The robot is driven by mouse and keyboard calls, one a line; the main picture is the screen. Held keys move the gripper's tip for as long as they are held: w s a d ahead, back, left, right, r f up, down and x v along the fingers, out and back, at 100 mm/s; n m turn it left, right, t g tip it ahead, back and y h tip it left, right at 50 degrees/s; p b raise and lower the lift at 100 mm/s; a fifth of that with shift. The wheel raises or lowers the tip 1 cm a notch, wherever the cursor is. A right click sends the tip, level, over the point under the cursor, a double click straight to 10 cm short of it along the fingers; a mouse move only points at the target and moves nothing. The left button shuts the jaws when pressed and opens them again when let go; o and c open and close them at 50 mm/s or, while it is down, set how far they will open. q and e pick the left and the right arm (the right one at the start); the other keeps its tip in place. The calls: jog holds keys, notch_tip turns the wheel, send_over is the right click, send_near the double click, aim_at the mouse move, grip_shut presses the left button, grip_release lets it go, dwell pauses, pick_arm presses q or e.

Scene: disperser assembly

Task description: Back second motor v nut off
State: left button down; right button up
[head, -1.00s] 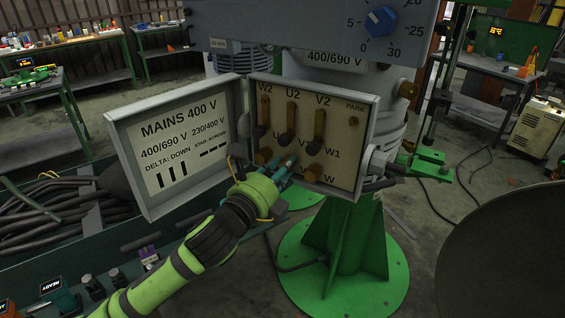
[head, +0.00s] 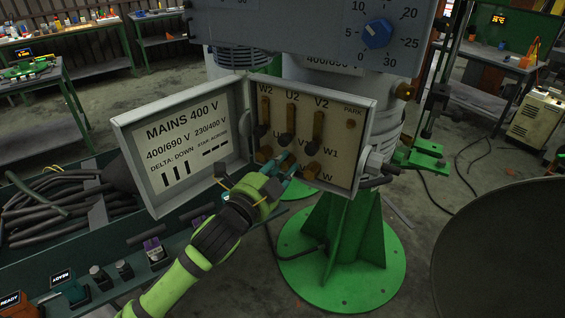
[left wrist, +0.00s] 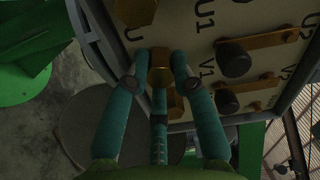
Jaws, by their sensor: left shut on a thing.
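The open terminal box (head: 368,125) on the motor has a cream panel (head: 337,115) with a W2, U2, V2 row above a U1, V1, W1 row. My left gripper (head: 287,165) is at the middle of the lower row. My right gripper is not in view.
The box lid (head: 185,142) hangs open at left, beside my left arm. Brass link bars with dark knobs (left wrist: 235,60) sit near the fingers. A bench with cables (head: 55,205) lies at lower left. The green motor stand (head: 345,250) is below the box.

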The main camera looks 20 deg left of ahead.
pick_arm(q)
jog(key=shift+n, duration=1.1)
jog(key=shift+p, duration=0.3)
jog(key=c, duration=1)
grip_release()
jog(key=shift+c, duration=0.2)
jog(key=shift+s, duration=0.1)
jog(key=v, duration=1.1)
jog(key=shift+s, duration=0.4)
jog(key=shift+a, duration=0.15)
